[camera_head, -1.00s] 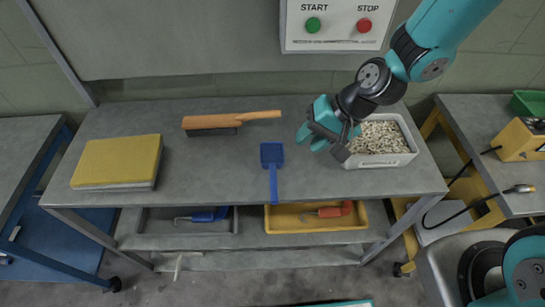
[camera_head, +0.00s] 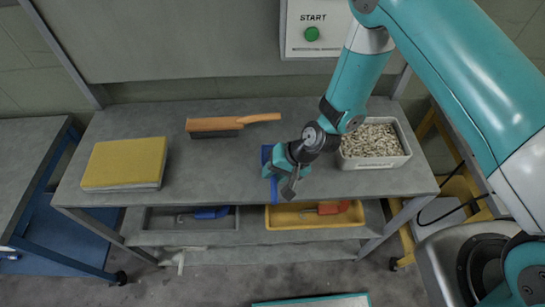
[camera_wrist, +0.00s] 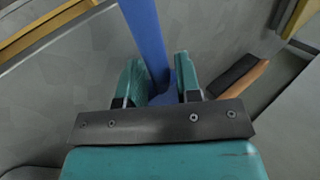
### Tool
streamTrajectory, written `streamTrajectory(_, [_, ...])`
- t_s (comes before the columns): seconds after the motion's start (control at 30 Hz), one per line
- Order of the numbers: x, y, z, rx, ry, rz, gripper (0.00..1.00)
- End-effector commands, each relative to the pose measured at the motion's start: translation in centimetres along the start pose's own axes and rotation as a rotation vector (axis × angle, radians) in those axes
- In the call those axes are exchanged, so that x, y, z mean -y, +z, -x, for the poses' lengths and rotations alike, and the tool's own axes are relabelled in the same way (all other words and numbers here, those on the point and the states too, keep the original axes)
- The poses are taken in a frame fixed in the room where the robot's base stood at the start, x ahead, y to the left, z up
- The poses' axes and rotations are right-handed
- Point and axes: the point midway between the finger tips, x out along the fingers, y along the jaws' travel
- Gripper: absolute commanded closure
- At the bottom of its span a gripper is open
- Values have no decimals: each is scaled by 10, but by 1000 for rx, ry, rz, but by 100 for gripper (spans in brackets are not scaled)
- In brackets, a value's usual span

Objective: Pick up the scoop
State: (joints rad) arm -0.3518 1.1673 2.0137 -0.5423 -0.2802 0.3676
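The blue scoop (camera_head: 266,154) lies on the grey table near its front edge, partly hidden behind my gripper in the head view. In the wrist view its long blue handle (camera_wrist: 146,32) runs from the top edge down between the teal fingers. My gripper (camera_wrist: 156,68) is open, with a finger on each side of the scoop and gaps visible beside it. In the head view my gripper (camera_head: 282,172) is over the scoop. I cannot tell its exact height above the table.
A wooden-handled brush (camera_head: 215,125) lies behind and left, and a yellow-topped block (camera_head: 125,160) lies at the left. A light bin of pale pieces (camera_head: 402,160) stands right of my gripper. Grey and yellow trays (camera_head: 283,219) sit on the shelf below.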

Motion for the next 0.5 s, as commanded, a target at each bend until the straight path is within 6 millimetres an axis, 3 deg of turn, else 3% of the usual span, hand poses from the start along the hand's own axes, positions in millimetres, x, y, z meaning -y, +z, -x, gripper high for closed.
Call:
streamTrajectory(0.3, [0, 0, -8, -1, 0, -1, 68])
streamTrajectory(0.33, [0, 0, -8, -1, 0, -1, 71])
streamTrajectory(0.47, [0, 0, -8, 0, 0, -1, 100])
streamTrajectory(0.5, [0, 0, -8, 0, 0, -1, 100])
